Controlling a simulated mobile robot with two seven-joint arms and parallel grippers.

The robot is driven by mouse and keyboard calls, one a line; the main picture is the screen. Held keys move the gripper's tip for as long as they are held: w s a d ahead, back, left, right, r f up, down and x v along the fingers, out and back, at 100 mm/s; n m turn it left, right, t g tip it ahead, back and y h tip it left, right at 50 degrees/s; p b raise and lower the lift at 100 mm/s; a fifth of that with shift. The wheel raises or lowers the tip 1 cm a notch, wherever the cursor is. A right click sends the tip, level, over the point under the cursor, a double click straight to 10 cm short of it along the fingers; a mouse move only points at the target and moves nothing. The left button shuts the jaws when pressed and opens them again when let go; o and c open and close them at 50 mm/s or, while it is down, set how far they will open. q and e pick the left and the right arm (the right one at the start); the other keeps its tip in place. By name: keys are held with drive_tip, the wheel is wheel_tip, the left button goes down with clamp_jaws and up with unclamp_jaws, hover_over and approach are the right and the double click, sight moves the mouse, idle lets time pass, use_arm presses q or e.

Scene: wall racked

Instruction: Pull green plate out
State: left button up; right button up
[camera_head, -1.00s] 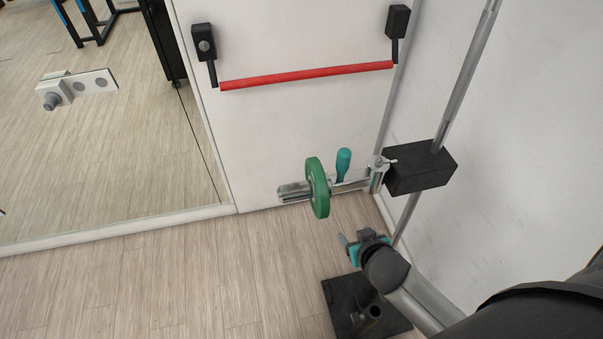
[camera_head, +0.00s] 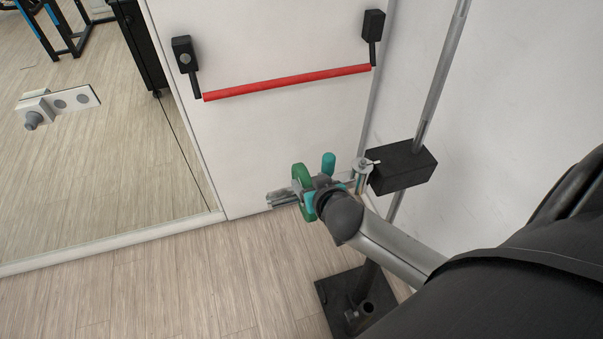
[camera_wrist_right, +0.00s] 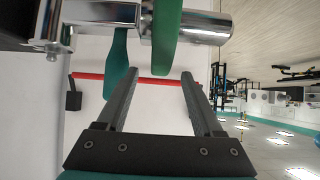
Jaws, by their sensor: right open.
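The green plate (camera_head: 300,174) sits upright on a chrome bar (camera_head: 282,198) by the white door in the head view. It also shows edge-on at the top of the right wrist view (camera_wrist_right: 166,35), still around the chrome bar. My right gripper (camera_head: 311,198) is in front of the plate and hides its lower part in the head view. In the right wrist view my right gripper (camera_wrist_right: 161,75) is open, its two fingers apart. The plate's edge lies just beyond the fingertips, roughly in line with the gap. I cannot tell whether they touch. My left gripper is out of view.
A black block (camera_head: 402,167) on an upright metal pole is to the right. A red push bar (camera_head: 290,82) crosses the door above. Open wooden floor (camera_head: 150,290) lies at the left.

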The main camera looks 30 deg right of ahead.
sight(301, 173)
drive_tip(key=b+x, duration=0.1)
drive_tip(key=x, duration=0.7)
drive_tip(key=shift+f, duration=0.1)
drive_tip(key=shift+s, duration=0.1)
clamp_jaws()
idle(0.4)
idle(0.8)
idle(0.5)
idle(1.4)
